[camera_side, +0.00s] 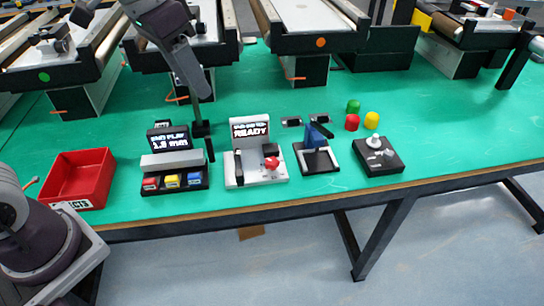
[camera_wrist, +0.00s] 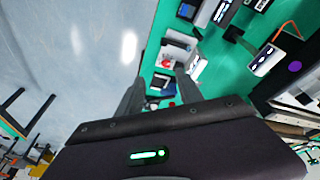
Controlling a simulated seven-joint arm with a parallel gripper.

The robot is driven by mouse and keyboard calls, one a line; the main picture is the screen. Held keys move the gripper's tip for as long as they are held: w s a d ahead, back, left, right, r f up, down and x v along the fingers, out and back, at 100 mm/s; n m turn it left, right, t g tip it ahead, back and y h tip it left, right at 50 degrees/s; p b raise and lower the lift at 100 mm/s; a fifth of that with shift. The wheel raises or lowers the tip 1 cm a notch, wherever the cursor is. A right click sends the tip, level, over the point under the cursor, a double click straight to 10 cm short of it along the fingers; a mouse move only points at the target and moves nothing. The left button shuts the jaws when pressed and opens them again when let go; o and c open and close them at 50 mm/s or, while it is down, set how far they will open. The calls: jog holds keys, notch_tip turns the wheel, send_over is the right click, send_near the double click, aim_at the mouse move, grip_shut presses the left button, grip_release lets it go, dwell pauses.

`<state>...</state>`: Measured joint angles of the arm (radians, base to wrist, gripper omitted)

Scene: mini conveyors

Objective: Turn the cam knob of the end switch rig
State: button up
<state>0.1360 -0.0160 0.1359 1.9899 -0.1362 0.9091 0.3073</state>
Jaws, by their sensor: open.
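The end switch rig (camera_side: 240,174) is a white base with a dark block, a red knob (camera_side: 271,163) on its right side, and an upright display reading "READY" at the back. Fine marks on the knob are too small to read.
The "END PLAY" unit (camera_side: 167,140) with coloured blocks stands left, a red bin (camera_side: 78,178) farther left. A blue-lever fixture (camera_side: 317,158) and a black box (camera_side: 378,157) with a white knob stand right. Coloured caps (camera_side: 352,122) lie behind. Conveyors line the back.

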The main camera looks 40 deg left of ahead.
jog(key=w+d+f+m+g, duration=0.1)
jog(key=w+f, duration=0.4)
jog(key=w, duration=0.2)
jog(key=m+g+y, duration=0.1)
jog(key=m+g, duration=0.1)
jog(key=m, duration=0.1)
send_over(272, 161)
notch_tip(272, 161, down, 18)
jog(key=shift+r, duration=0.1)
notch_tip(272, 161, down, 7)
grip_shut()
